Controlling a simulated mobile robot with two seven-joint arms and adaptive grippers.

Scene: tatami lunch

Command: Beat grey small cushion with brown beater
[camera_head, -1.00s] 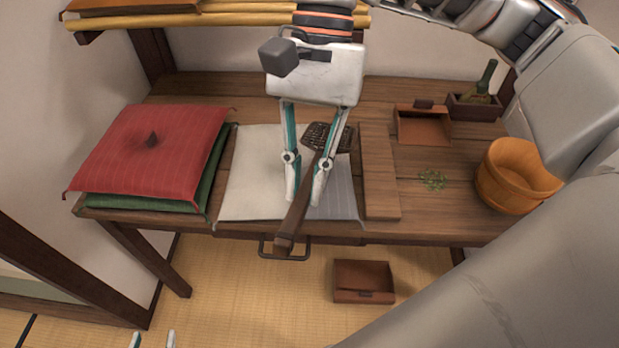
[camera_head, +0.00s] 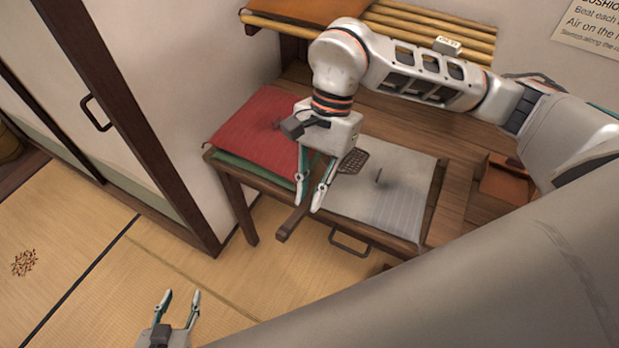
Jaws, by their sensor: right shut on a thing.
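The grey small cushion (camera_head: 400,172) lies flat on the wooden table, with a dark tuft and dusky smudge at its middle. My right gripper (camera_head: 310,202) is shut on the brown beater (camera_head: 293,221), at the left edge of the grey cushion. The beater's handle end points down toward the table's front; its woven head (camera_head: 352,160) shows at the cushion's far left part. I cannot tell whether the head touches the cushion. My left gripper (camera_head: 180,304) is open and empty, low over the tatami at the bottom.
A red cushion (camera_head: 252,125) lies on a green one (camera_head: 255,168) at the table's left end. A wooden board (camera_head: 450,205) and a brown box (camera_head: 508,180) are right of the grey cushion. Bamboo poles (camera_head: 430,35) run above. A dark door frame (camera_head: 125,130) stands left. Bits (camera_head: 24,262) lie on the tatami.

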